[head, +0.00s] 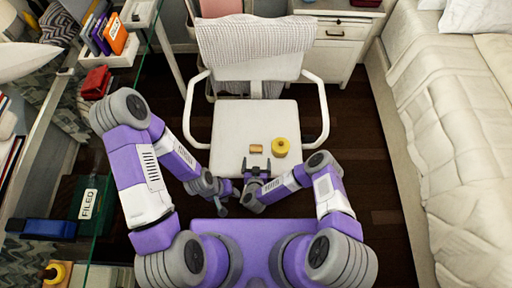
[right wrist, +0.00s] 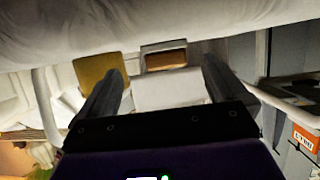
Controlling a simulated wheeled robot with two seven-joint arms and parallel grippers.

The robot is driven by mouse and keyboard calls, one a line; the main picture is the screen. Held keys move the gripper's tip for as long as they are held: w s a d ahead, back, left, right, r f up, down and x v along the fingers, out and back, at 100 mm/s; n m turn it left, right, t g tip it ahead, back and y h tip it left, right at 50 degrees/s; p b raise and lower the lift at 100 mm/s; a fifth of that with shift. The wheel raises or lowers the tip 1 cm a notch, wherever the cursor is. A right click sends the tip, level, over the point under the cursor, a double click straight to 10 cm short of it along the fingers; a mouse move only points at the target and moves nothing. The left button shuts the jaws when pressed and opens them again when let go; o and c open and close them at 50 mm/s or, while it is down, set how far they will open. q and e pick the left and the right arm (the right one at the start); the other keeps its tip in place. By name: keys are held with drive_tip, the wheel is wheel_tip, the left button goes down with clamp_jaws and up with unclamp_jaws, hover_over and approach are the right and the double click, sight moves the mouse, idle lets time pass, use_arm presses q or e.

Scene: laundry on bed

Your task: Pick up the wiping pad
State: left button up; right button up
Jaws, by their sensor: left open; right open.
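A small tan-orange block, which looks like the wiping pad (head: 256,149), lies on the white chair seat (head: 228,128). It also shows in the right wrist view (right wrist: 165,57), upside down, beyond and between the fingers. My right gripper (head: 256,168) is open and empty at the seat's front edge, just short of the pad and apart from it. In the right wrist view its two dark fingers (right wrist: 162,72) are spread wide. My left gripper (head: 230,191) is lower and to the left, in front of the seat; its jaws are small in the picture but open.
White armrests (head: 323,110) flank the seat. A bed (head: 450,140) is at right, a glass desk (head: 110,165) at left. The seat's back is clear.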

sight(256, 152)
drive_tip(key=x, duration=0.1)
drive_tip(key=b+x, duration=0.1)
drive_tip(key=x, duration=0.1)
drive_tip(key=b+x, duration=0.1)
drive_tip(key=shift+w+a, duration=0.25)
drive_tip(key=shift+w, duration=0.6)
